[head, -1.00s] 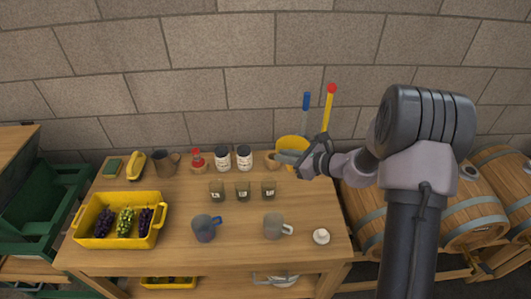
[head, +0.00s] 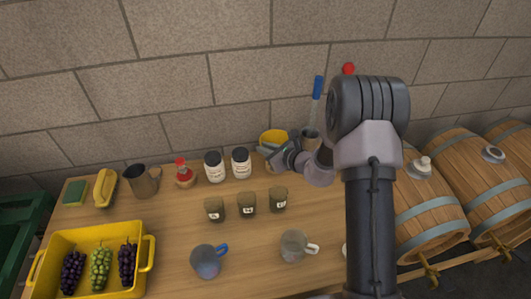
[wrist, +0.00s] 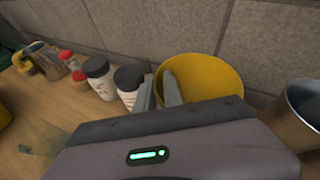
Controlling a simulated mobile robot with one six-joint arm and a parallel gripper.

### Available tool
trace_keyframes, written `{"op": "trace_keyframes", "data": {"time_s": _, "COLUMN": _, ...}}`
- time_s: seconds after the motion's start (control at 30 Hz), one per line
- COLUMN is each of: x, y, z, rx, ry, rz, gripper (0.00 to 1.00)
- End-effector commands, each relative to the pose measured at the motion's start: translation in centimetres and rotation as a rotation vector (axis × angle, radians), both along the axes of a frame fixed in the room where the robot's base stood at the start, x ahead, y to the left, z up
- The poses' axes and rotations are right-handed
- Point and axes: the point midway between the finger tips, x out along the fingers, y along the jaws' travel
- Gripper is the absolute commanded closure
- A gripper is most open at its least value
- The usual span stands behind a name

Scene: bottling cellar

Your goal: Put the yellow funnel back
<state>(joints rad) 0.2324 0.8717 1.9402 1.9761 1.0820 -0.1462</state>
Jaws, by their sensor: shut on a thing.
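The yellow funnel (head: 272,137) is at the back of the wooden table, near the wall. In the wrist view its wide yellow mouth (wrist: 207,80) faces up, and one finger lies inside the rim with the other outside it. My gripper (head: 277,155) is shut on the funnel's rim. The funnel's lower part is hidden by my gripper in both views. I cannot tell whether it touches the table.
Two white jars (head: 214,166) stand left of the funnel. A metal cup (wrist: 300,112) holding the blue-handled tool (head: 317,88) stands close on its right. Small dark glasses (head: 247,203) and mugs (head: 208,261) stand in front. A yellow crate of grapes (head: 147,255) is at front left.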

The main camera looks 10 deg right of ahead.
Motion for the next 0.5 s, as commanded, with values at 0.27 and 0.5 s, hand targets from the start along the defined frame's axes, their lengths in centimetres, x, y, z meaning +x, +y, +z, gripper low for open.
{"op": "trace_keyframes", "data": {"time_s": 0.27, "x": 0.02, "y": -0.01, "z": -0.34, "rx": 0.0, "ry": 0.0, "rz": 0.0, "gripper": 0.72}}
{"op": "trace_keyframes", "data": {"time_s": 0.5, "x": 0.03, "y": -0.02, "z": -0.31, "rx": 0.0, "ry": -0.001, "rz": 0.001, "gripper": 0.65}}
